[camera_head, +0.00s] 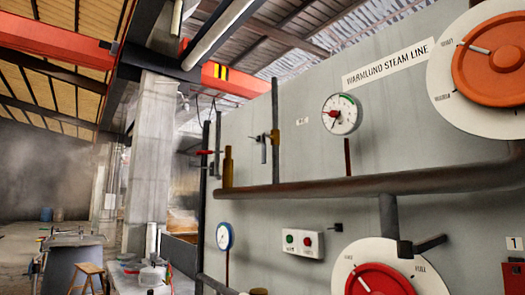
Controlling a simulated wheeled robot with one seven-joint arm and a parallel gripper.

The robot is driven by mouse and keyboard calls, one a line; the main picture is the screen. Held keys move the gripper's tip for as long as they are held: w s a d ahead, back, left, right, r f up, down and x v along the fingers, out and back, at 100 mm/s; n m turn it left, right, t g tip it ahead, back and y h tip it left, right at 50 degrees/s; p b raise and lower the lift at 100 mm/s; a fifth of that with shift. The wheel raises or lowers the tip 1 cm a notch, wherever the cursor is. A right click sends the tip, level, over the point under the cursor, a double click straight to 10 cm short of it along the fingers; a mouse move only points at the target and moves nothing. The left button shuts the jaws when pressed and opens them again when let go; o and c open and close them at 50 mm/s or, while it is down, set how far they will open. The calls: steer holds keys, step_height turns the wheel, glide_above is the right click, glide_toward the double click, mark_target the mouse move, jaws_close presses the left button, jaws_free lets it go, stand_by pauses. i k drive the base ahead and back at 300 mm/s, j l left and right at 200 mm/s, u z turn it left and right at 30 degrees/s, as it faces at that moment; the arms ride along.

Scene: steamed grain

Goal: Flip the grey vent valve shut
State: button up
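A small valve with a brass-coloured body (274,136) sits on a thin grey upright pipe that rises from the large horizontal pipe on the grey panel. Its short grey lever (263,149) hangs to the left of the body and points roughly down. It looks like the grey vent valve, but no readable label confirms this. My gripper is not in view, and nothing touches the lever.
A red-handled valve (205,153) is further left. The large horizontal pipe (370,187) crosses the panel (260,230). A dark lever (430,243), an orange dial (490,60), a red dial (380,280) and a gauge (341,114) are to the right.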

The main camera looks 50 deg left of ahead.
mark_target(264, 136)
steer(key=j+u, duration=0.1)
steer(key=u, duration=0.45)
steer(key=i+j+u, duration=0.25)
steer(key=j+u, duration=0.25)
steer(key=i+j+u, duration=0.3)
steer(key=u, duration=0.15)
steer(key=i+j+u, duration=0.1)
steer(key=i+j, duration=0.35)
steer(key=i+j+u, duration=0.1)
steer(key=i+j, duration=0.3)
steer(key=i, duration=0.3)
